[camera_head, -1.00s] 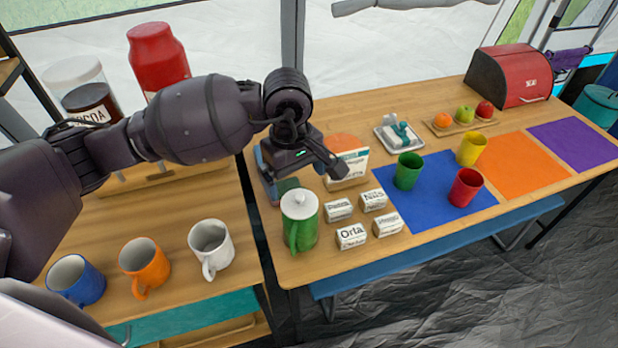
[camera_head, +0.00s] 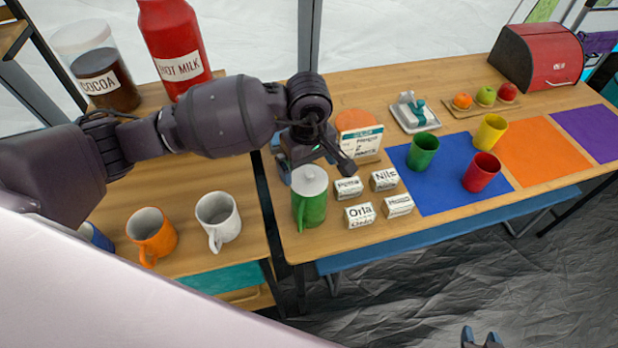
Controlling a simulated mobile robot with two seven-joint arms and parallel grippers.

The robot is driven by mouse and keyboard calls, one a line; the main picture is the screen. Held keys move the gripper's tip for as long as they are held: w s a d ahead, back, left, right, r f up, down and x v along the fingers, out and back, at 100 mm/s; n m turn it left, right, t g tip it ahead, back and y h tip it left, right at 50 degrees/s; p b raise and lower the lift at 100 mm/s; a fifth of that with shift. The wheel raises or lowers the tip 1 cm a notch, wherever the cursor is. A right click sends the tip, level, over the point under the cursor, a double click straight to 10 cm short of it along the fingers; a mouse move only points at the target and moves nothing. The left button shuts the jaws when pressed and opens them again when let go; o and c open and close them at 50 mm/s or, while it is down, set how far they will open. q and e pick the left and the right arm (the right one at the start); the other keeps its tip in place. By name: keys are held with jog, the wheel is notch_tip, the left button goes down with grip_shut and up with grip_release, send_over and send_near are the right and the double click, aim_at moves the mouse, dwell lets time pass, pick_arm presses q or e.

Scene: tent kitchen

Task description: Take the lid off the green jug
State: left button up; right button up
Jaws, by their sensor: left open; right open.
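The green jug (camera_head: 309,209) stands upright on the wooden table, near its left edge. Its white lid (camera_head: 311,184) with a small knob sits on top. My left gripper (camera_head: 317,170) is open and empty, its fingers spread just behind and above the lid. I cannot tell whether a finger touches the lid. My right gripper (camera_head: 481,338) shows only its finger tips at the bottom edge, open and empty, over the dark floor.
Several small labelled boxes (camera_head: 360,214) stand right of the jug, and a larger carton (camera_head: 360,145) behind them. Green (camera_head: 423,151), yellow (camera_head: 490,132) and red (camera_head: 482,172) cups are farther right. An orange mug (camera_head: 151,236) and a white mug (camera_head: 218,219) stand on the left counter.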

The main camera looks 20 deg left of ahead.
aim_at(308, 173)
pick_arm(q)
jog(key=shift+w+f, duration=0.1)
jog(key=shift+f, duration=1.45)
jog(key=c, duration=1)
jog(key=shift+f, duration=0.1)
